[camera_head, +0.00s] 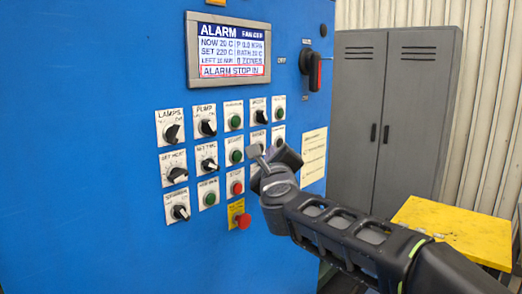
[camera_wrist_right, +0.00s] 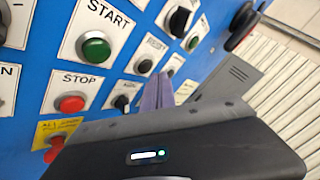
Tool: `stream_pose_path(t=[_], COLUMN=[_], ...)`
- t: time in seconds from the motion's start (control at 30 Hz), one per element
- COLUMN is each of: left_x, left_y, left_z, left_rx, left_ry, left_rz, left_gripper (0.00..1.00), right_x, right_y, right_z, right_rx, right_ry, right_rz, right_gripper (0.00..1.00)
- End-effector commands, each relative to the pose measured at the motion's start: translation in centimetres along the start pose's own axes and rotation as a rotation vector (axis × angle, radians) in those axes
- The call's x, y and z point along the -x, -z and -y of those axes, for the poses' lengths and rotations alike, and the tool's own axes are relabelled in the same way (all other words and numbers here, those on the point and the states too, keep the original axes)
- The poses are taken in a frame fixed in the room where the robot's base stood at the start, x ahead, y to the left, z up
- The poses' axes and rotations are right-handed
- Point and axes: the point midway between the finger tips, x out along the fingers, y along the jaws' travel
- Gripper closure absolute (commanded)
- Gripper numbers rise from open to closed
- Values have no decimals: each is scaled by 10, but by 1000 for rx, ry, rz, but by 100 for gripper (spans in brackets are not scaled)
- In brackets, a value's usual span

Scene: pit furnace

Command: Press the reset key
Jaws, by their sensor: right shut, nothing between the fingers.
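The reset key (camera_wrist_right: 145,66) is a small dark round button on a white label, right of the green START button (camera_wrist_right: 95,47) in the right wrist view. In the head view my right gripper covers the key, and its label is partly visible. My right gripper (camera_head: 258,154) is shut and empty, its tips in front of the panel near that key. In the wrist view its fingers (camera_wrist_right: 163,90) show just below and right of the key; I cannot tell whether they touch anything. The screen (camera_head: 230,50) reads ALARM. My left gripper is not in view.
The blue panel (camera_head: 100,120) carries several knobs and buttons close around the key, including a red STOP button (camera_head: 237,188) and a red emergency button (camera_head: 243,221) on yellow. A grey cabinet (camera_head: 385,110) and a yellow table (camera_head: 450,228) stand at the right.

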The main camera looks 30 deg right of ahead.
Motion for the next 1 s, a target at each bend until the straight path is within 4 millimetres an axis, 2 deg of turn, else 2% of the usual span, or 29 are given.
stream_pose_path(t=[1.0], left_x=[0], left_y=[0], left_z=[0], left_rx=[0], left_ry=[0], left_rz=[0], left_gripper=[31], right_x=[-6], right_y=[-5], right_z=[-4], right_rx=[0], right_ry=[0], right_rz=[0], right_gripper=[100])
